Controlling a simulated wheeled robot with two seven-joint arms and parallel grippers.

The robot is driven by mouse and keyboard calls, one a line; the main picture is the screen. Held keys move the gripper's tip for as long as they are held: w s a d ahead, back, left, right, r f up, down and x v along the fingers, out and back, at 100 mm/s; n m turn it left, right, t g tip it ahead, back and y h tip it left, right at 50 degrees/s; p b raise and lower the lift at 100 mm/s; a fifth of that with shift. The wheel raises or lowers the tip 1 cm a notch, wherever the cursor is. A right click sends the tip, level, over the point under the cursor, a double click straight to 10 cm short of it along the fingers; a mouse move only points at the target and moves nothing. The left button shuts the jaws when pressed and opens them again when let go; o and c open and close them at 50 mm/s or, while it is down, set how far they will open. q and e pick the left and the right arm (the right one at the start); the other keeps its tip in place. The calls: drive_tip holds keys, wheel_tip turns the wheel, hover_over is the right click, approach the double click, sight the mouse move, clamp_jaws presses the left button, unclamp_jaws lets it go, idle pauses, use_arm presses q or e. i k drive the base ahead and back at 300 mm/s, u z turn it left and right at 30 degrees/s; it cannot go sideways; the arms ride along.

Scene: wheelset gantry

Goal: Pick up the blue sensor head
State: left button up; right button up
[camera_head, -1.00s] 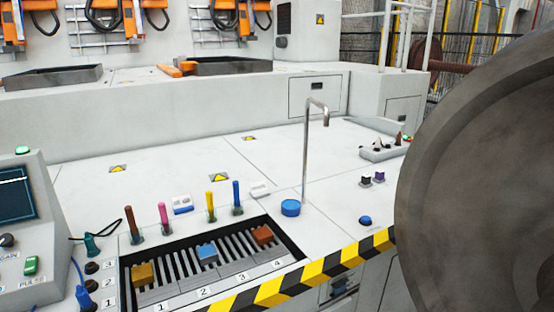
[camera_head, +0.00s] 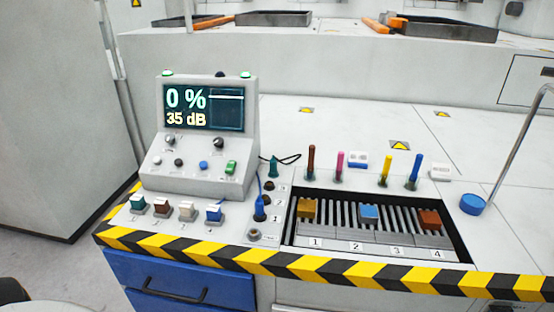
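A small blue-topped block (camera_head: 214,213) sits on a light base at the right end of a row of small blocks in front of the console. Another blue block (camera_head: 369,214) lies on the slotted tray (camera_head: 455,250), near labels 2 and 3. I cannot tell from the picture alone which of these is the sensor head. Neither of my grippers shows in the view.
The console (camera_head: 205,150) reads 0 % and 35 dB. A blue-cabled plug (camera_head: 260,210) stands between console and tray. Colored pens (camera_head: 386,170) stand behind the tray, and a bent metal pipe (camera_head: 518,145) rises at right.

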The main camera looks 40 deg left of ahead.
sight(214, 212)
drive_tip(key=u, duration=1.65)
